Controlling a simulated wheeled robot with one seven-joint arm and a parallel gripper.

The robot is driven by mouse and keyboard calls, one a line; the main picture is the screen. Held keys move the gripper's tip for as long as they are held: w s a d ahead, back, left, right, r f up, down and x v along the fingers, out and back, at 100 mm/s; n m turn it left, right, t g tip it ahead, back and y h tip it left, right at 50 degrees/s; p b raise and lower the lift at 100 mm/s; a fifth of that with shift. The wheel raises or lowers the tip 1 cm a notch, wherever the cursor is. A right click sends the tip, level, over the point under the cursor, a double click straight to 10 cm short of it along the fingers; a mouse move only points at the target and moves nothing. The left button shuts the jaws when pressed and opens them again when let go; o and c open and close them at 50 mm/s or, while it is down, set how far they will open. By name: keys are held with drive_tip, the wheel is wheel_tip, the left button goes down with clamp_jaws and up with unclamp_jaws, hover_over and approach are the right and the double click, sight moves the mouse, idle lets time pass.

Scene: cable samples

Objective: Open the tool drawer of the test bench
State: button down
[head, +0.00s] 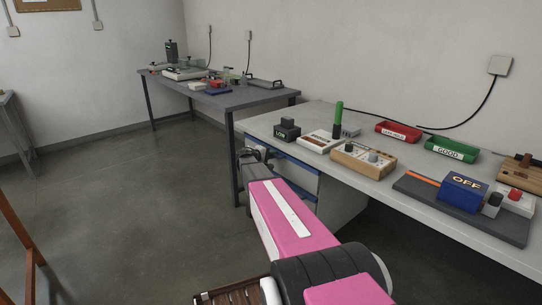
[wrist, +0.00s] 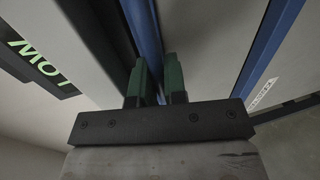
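The test bench (head: 400,185) has a pale top and light drawer fronts below it at its left end. The upper drawer's blue handle (head: 283,153) runs along the front just under the top. In the wrist view a long blue bar (wrist: 144,28), which looks like this handle, passes between my gripper's green fingers. My gripper (head: 254,154) is at the bench's left front corner, mostly hidden by the arm. In the wrist view my gripper (wrist: 155,75) has its fingers close together on either side of the bar. The drawer front looks flush with the bench.
A second blue bar (wrist: 268,50) is at the right of the wrist view. Meters, a red bin (head: 398,132) and a green bin (head: 451,149) stand on the bench. Another table (head: 235,97) is at the back left.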

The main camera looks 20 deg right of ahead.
drive_tip(key=shift+a, duration=0.1)
drive_tip(key=f+v, duration=0.3)
drive_tip(key=v, duration=1.3)
drive_tip(key=a+f+v, duration=0.1)
drive_tip(key=f+v, duration=0.2)
drive_tip(key=v, duration=1.3)
drive_tip(key=shift+s+a+f, duration=0.2)
drive_tip(key=shift+a+f, duration=0.05)
drive_tip(key=shift+f, duration=0.15)
drive_tip(key=c, duration=1.2)
unclamp_jaws()
drive_tip(key=shift+a, duration=0.1)
drive_tip(key=v, duration=1)
drive_tip(key=shift+a, duration=0.3)
drive_tip(key=shift+s, duration=0.15)
